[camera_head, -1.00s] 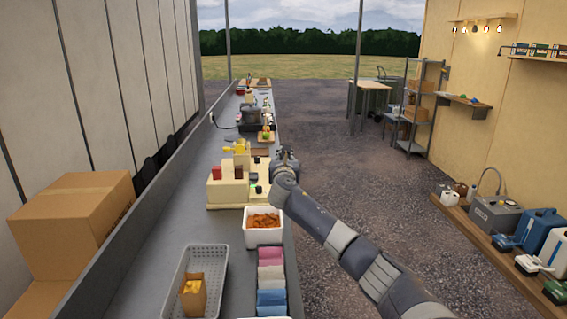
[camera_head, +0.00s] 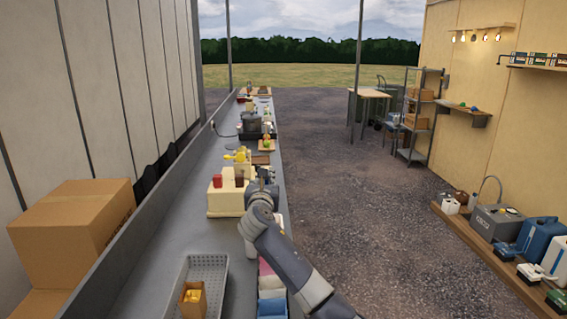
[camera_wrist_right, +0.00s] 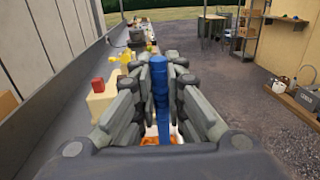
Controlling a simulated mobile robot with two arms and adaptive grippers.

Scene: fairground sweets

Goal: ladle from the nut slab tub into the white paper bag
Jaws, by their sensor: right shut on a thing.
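My right gripper (camera_head: 262,176) is over the counter, beside the cream stand. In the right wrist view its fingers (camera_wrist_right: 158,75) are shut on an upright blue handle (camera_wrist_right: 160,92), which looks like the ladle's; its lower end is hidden. The white tub (camera_head: 284,222) is mostly hidden behind my right arm in the head view. Its orange-brown contents (camera_wrist_right: 150,140) show in part below the fingers in the wrist view. I cannot make out a white paper bag. My left gripper is not in view.
A grey basket (camera_head: 218,272) holds a brown paper container (camera_head: 193,300) with yellow contents. The cream stand (camera_head: 225,203) holds red and brown items. Coloured stacks (camera_head: 271,290) lie at the counter's front edge. A cardboard box (camera_head: 70,225) is at left. Bare counter (camera_head: 190,205) lies left of the stand.

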